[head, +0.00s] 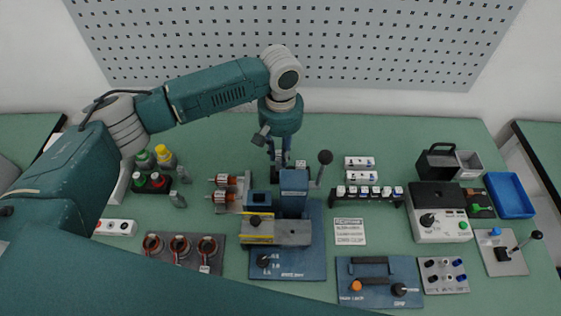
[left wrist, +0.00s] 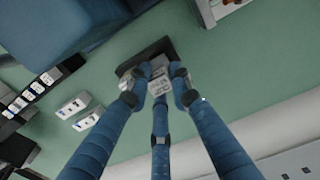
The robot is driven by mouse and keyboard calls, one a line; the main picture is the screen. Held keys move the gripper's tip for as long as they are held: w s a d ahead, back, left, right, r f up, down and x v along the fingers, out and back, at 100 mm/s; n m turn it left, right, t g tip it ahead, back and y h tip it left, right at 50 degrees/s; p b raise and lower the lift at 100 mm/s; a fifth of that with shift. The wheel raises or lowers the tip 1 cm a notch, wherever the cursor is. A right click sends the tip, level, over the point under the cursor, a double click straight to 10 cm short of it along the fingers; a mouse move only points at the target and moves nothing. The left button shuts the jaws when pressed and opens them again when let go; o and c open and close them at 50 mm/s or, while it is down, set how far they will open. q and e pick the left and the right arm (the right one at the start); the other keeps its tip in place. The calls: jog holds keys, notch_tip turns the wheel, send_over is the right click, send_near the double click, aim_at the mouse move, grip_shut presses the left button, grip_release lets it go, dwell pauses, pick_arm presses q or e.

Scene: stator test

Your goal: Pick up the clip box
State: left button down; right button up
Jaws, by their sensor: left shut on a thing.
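My left gripper (head: 279,157) reaches down behind the blue press in the head view. In the left wrist view its blue fingers (left wrist: 162,92) are closed around a small pale clip box (left wrist: 158,73). A dark plate (left wrist: 147,55) shows under or just behind the box; I cannot tell whether they touch. My right gripper is not in view.
The blue press (head: 294,187) with its black-knobbed lever (head: 324,158) stands close in front of the gripper. A motor stand (head: 231,195) is to the left. A black rack (head: 352,198) with several white-topped pieces is to the right. The green table (head: 420,130) is clear at the back.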

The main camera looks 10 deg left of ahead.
pick_arm(q)
notch_tip(320, 180, up, 15)
jog(key=b, duration=0.2)
jog(key=shift+r, duration=0.2)
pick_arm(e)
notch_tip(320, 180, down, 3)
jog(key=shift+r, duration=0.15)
